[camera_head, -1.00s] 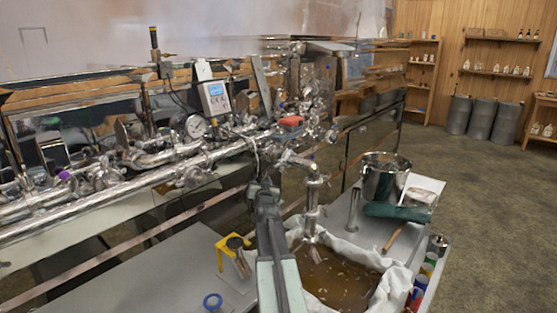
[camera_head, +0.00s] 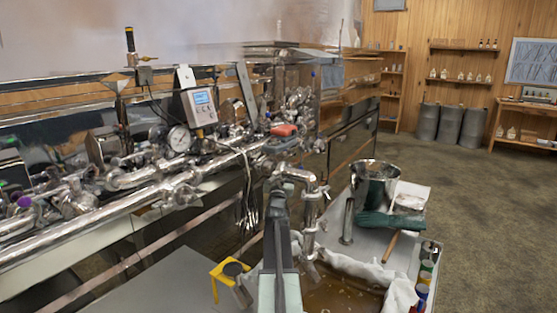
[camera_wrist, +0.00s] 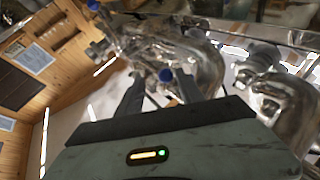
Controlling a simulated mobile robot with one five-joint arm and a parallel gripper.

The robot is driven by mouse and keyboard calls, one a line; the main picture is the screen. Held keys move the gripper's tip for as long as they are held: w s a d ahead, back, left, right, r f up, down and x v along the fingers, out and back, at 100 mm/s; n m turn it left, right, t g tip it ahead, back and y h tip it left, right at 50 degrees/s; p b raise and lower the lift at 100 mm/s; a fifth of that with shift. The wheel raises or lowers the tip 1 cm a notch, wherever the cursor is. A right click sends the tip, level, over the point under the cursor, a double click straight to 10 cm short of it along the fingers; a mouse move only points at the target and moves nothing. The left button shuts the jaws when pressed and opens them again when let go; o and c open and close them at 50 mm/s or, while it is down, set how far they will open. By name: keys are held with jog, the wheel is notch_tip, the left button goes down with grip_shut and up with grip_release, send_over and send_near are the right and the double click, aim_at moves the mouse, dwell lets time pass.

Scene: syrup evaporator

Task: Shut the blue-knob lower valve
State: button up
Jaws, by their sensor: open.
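My gripper (camera_wrist: 160,84) is open, with its dark fingers spread in the wrist view. A second blue knob (camera_wrist: 93,4) is at the top left of that view, beside shiny pipes. In the head view my gripper (camera_head: 281,145) reaches the steel pipework near the elbow of the outlet pipe. My arm hides part of the pipework.
A draw-off tub (camera_head: 345,300) with brown syrup and a white cloth stands below the outlet. A steel pot (camera_head: 375,182) and green cloth (camera_head: 385,222) are on the bench at right. A dial gauge (camera_head: 179,138) and controller (camera_head: 200,105) are at left. The floor at right is open.

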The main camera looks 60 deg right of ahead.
aim_at(285, 158)
jog(key=x, duration=0.3)
jog(key=shift+w+d+r+p, duration=0.1)
jog(key=shift+w+p, duration=0.05)
jog(key=shift+p, duration=0.2)
grip_shut()
dwell(1.0)
